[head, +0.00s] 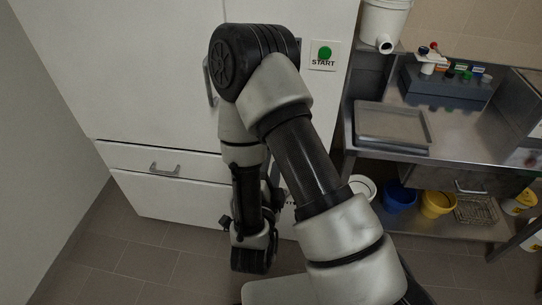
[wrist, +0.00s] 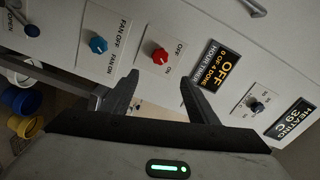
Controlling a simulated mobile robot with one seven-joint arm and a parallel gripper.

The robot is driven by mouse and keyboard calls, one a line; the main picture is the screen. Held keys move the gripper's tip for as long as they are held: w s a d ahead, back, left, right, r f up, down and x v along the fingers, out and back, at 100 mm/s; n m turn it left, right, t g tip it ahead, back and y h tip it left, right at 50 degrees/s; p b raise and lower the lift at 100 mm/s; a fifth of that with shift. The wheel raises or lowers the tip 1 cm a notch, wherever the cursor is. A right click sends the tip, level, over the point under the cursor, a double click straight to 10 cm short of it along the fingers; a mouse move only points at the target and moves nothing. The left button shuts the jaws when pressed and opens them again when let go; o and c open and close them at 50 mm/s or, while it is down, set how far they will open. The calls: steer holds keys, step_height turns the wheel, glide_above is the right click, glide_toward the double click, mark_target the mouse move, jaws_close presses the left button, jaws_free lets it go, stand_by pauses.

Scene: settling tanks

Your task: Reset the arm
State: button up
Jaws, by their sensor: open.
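My arm (head: 300,165) rises from the lower right in the head view, bends at a high elbow and folds down in front of the white cabinet. In that view I cannot make out the fingers. In the wrist view my gripper (wrist: 158,78) is open, with nothing between its two dark fingers. Beyond the fingers is a white control panel, tilted in the picture. It carries a blue fan knob (wrist: 98,45), a red off/on knob (wrist: 160,56), and an hour timer display (wrist: 218,66) reading "OFF, 0 of 4 done". I cannot tell the gap between fingers and panel.
A green START button (head: 325,53) is on the cabinet (head: 165,75); its drawer (head: 165,165) looks shut. At right, a metal bench (head: 380,155) holds a tray (head: 392,125) and a dark rack (head: 445,88). Blue (head: 399,197) and yellow (head: 437,204) buckets stand below. Floor at left is clear.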

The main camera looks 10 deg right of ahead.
steer(key=w+a+r+n+g+y, duration=0.3)
steer(key=w+r+n+g+y, duration=0.25)
steer(key=r+n, duration=0.35)
steer(key=s+d+r+n+g, duration=0.2)
steer(key=s+d+r+n, duration=0.15)
steer(key=s, duration=0.45)
steer(key=s+d+r+n+g+p, duration=0.1)
steer(key=s+d+r+n+g, duration=0.2)
steer(key=s, duration=0.4)
steer(key=s+d+r+n+g, duration=0.1)
steer(key=s+d+r+n, duration=0.15)
steer(key=s+r, duration=0.4)
step_height(320, 180, up, 10)
steer(key=s+p, duration=0.1)
steer(key=p, duration=1)
steer(key=shift+s+a+f+n, duration=0.2)
steer(key=shift+a+f+n, duration=0.05)
steer(key=shift+a+n, duration=0.1)
